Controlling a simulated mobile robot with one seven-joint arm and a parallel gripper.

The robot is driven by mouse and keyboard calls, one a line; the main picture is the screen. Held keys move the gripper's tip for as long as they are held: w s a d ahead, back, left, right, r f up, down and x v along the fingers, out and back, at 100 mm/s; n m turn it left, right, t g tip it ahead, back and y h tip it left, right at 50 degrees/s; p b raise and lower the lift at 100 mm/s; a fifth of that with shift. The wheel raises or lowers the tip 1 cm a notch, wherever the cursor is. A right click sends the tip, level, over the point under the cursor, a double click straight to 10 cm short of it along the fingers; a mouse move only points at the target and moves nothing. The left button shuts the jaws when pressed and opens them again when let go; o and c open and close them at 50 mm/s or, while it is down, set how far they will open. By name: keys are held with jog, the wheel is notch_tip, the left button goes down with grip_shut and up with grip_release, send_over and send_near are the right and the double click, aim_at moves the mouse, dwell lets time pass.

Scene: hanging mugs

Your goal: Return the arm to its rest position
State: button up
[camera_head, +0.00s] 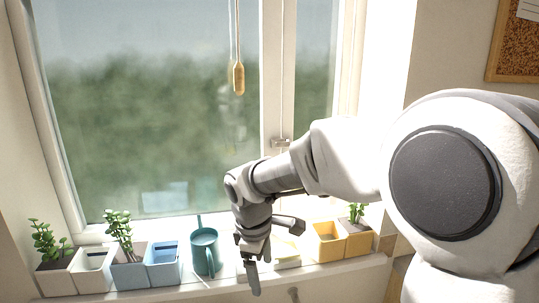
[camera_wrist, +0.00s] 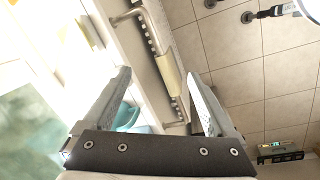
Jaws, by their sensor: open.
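My gripper (camera_head: 274,256) hangs at the end of my arm, in front of the window sill and just right of a teal mug (camera_head: 206,254). Its two fingers are spread apart, with nothing seen between them. In the wrist view my gripper (camera_wrist: 160,80) also shows open and empty. A teal surface, which looks like the mug (camera_wrist: 127,116), is partly hidden behind the left finger there. In the head view the mug stands on the sill, apart from the fingers. My arm comes in from the right and covers part of the sill and window.
Blue planters (camera_head: 146,273) and white planters (camera_head: 75,275) stand left of the mug. A yellow planter (camera_head: 328,247) stands right of my gripper. A wooden pull (camera_head: 239,79) hangs before the window. In the wrist view, a metal handle (camera_wrist: 128,16) and tiled floor (camera_wrist: 240,60) show.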

jog(key=s+d+r+m+t, duration=0.1)
jog(key=s+d+r+m, duration=0.2)
jog(key=s+d+m, duration=0.2)
jog(key=s+d+r+m+t, duration=0.1)
jog(key=s+d+r+m, duration=0.2)
jog(key=s+d+m, duration=0.2)
jog(key=s+d+r+m+t+y, duration=0.1)
jog(key=s+d+r+m, duration=0.2)
jog(key=s+d, duration=0.3)
jog(key=shift+s+m+t, duration=0.4)
jog(key=shift+s+m, duration=0.5)
jog(key=shift+s, duration=0.85)
